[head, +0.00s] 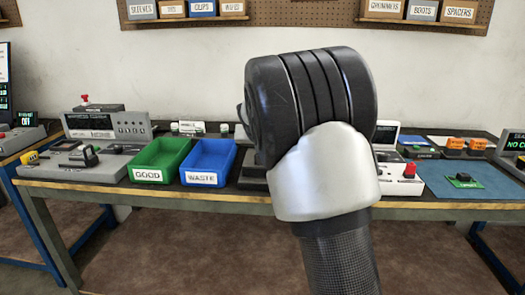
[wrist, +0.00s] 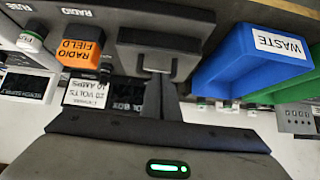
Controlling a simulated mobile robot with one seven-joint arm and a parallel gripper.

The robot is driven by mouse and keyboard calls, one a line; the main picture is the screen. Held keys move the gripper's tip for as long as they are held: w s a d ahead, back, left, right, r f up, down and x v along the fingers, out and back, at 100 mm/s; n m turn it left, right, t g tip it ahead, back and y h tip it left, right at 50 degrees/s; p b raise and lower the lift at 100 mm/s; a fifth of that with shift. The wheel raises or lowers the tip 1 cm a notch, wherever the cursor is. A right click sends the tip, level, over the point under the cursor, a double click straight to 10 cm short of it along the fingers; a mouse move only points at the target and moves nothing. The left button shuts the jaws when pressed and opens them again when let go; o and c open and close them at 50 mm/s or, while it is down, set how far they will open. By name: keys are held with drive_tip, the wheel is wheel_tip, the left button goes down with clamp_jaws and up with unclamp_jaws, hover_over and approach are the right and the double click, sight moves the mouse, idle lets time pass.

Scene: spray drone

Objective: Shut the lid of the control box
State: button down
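A dark grey edge (head: 252,172) beside the blue bin in the head view may be the same thing, mostly hidden by my arm. My gripper (wrist: 160,80) points at the block with its dark fingers together and nothing visible between them. Whether they touch the block is unclear. In the head view my arm hides the gripper.
The blue WASTE bin (head: 208,160) and green GOOD bin (head: 160,158) stand left of my arm. A blue mat (head: 470,190) lies right on the bench, and a grey device (head: 75,160) far left.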

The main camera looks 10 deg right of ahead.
drive_tip(key=shift+s+f, duration=0.3)
drive_tip(key=shift+f, duration=0.65)
wheel_tip(320, 180, up, 5)
drive_tip(key=w+p, duration=0.1)
drive_tip(key=p, duration=0.2)
drive_tip(key=s+a+n+g+y+b, duration=0.1)
drive_tip(key=s+a+n+g, duration=0.15)
drive_tip(key=s, duration=1.95)
drive_tip(key=s+a+n+g+y, duration=0.1)
drive_tip(key=s+a+y, duration=0.15)
drive_tip(key=s, duration=1.95)
wheel_tip(320, 180, up, 24)
drive_tip(key=p, duration=2.4)
drive_tip(key=shift+w+h, duration=0.3)
drive_tip(key=shift+h, duration=0.15)
drive_tip(key=shift+r+t, duration=0.1)
drive_tip(key=shift+t, duration=0.15)
